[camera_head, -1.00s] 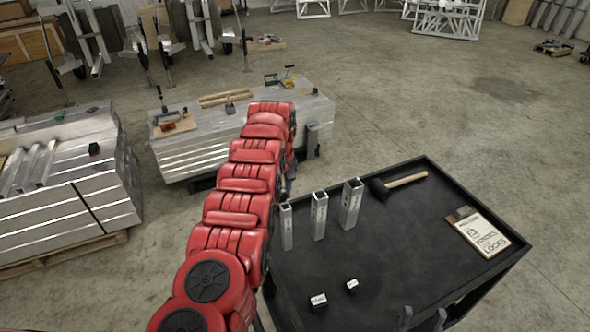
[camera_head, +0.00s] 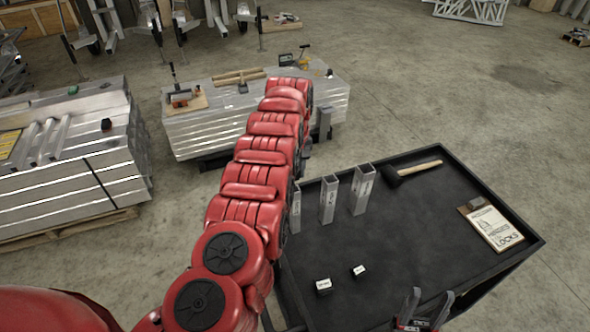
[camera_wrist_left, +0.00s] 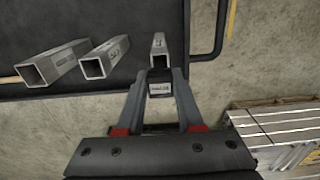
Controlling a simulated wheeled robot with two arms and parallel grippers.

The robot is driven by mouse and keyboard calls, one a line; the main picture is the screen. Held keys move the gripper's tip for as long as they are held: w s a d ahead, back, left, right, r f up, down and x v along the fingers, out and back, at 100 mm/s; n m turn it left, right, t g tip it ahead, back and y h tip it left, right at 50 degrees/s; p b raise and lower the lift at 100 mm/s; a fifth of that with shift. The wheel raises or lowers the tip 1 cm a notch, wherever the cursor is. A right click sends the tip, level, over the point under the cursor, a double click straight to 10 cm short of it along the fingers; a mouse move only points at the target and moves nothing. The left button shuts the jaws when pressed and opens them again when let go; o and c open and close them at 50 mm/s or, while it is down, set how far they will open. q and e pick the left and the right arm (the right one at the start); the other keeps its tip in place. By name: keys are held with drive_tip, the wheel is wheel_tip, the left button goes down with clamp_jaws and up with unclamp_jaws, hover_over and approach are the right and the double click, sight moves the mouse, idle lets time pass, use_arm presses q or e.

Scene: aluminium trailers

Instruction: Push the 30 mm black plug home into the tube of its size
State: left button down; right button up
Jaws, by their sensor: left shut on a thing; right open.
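Three grey square tubes stand on the black cart top (camera_head: 420,240) in a row: the narrowest (camera_head: 296,210), partly hidden by my left arm, a middle one (camera_head: 328,200) and the widest (camera_head: 363,188). In the left wrist view my left gripper (camera_wrist_left: 160,85) is shut on a small plug (camera_wrist_left: 160,89) with a pale label too small to read. The plug lies in line with the narrowest tube (camera_wrist_left: 158,46); whether they touch I cannot tell. Two black plugs with white labels, one (camera_head: 323,286) and another (camera_head: 359,271), rest on the cart. My right gripper (camera_head: 424,310) is open and empty at the near edge.
A mallet (camera_head: 412,172) lies behind the widest tube, and a clipboard (camera_head: 491,226) lies at the right edge. The cart has a raised rim. Stacked aluminium (camera_head: 200,135) stands beyond my left arm. The middle right of the cart is clear.

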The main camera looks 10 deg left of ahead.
use_arm(q)
drive_tip(key=shift+w+f+b, duration=0.1)
drive_tip(key=shift+f+b, duration=0.55)
drive_tip(key=shift+f, duration=0.7)
drive_tip(key=f, duration=0.1)
drive_tip(key=f+b, duration=0.2)
drive_tip(key=shift+s, duration=0.25)
